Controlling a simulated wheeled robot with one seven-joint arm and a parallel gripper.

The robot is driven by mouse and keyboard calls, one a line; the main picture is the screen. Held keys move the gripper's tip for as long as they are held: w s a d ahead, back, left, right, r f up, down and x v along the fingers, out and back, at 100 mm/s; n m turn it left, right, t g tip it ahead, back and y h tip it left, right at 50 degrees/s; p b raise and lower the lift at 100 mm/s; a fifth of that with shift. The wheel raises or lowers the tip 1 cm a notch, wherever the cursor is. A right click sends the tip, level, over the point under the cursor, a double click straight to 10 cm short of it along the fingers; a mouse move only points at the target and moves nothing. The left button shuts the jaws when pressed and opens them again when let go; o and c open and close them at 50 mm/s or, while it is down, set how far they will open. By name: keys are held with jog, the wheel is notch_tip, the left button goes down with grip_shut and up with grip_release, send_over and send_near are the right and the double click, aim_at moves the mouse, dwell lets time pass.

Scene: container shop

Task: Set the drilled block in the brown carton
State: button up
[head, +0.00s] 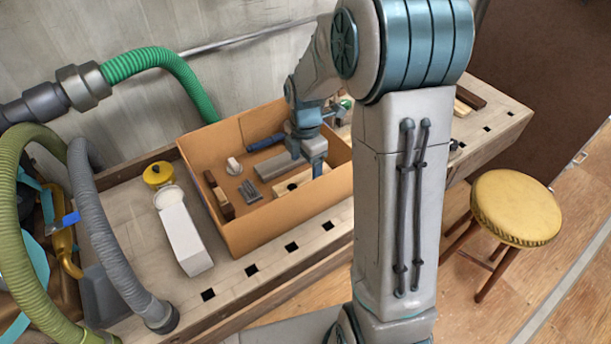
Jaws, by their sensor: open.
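The brown carton (284,229) is open at the top and stands on the workbench. A pale wooden block (285,190) with a dark hole, which looks like the drilled block, lies inside it near the right front. My gripper (304,172) reaches down into the carton at the block, its jaws open. One finger shows at the block's right end; I cannot tell whether it touches. My arm hides part of the carton's right side.
Inside the carton are also a blue cylinder (265,142), a small white piece (233,166), grey pieces (250,191) and brown wooden pieces (219,195). Hoses (110,235) crowd the bench's left end.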

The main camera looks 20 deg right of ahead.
aim_at(306, 180)
notch_tip(306, 180, up, 4)
jog(key=shift+r, duration=0.15)
dwell(0.5)
